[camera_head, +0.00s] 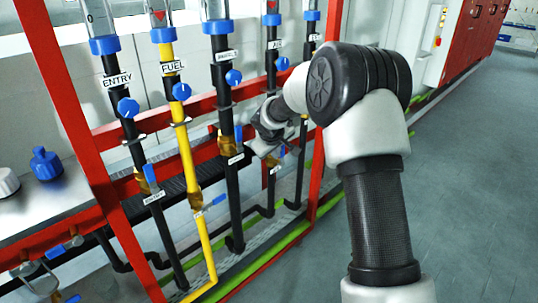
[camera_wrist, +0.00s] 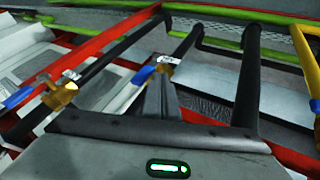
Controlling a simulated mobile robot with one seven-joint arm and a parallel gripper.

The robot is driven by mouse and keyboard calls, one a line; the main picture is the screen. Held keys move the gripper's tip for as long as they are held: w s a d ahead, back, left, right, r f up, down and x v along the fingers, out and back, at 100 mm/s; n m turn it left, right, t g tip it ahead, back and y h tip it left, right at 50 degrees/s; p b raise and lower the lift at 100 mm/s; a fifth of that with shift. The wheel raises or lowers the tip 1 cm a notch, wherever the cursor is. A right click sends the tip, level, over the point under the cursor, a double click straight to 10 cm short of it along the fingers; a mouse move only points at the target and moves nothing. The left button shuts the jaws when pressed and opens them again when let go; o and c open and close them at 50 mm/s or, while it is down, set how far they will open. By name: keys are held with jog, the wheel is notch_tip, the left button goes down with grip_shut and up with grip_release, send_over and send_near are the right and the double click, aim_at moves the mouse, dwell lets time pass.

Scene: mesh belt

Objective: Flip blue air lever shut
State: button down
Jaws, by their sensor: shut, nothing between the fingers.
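The AIR pipe is a black upright, with its label (camera_head: 278,44) high up. Its small blue lever (camera_head: 281,151) shows beside my gripper (camera_head: 268,155) in the head view. In the wrist view, the blue lever (camera_wrist: 143,75) sits at a brass valve (camera_wrist: 166,64) and seems to run roughly along the pipe. My gripper (camera_wrist: 160,90) is shut and empty, its fingertips close to this valve and just right of the lever. I cannot tell whether they touch. My wrist hides part of the valve in the head view.
The yellow FUEL pipe (camera_head: 186,140) and the black ENTRY pipe (camera_head: 131,127) stand to the left. Another valve's blue lever (camera_wrist: 16,98) lies left in the wrist view. Red frame bars (camera_head: 63,80) surround the pipes. The grey floor (camera_head: 465,180) at right is clear.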

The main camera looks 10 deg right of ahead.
jog(key=shift+w+d, duration=0.25)
jog(key=shift+d, duration=0.05)
jog(key=shift+r, duration=0.1)
jog(key=p, duration=0.3)
jog(key=shift+w+d+r+g+y, duration=0.15)
jog(key=shift+d+g+y, duration=0.05)
jog(key=shift+g+y, duration=0.1)
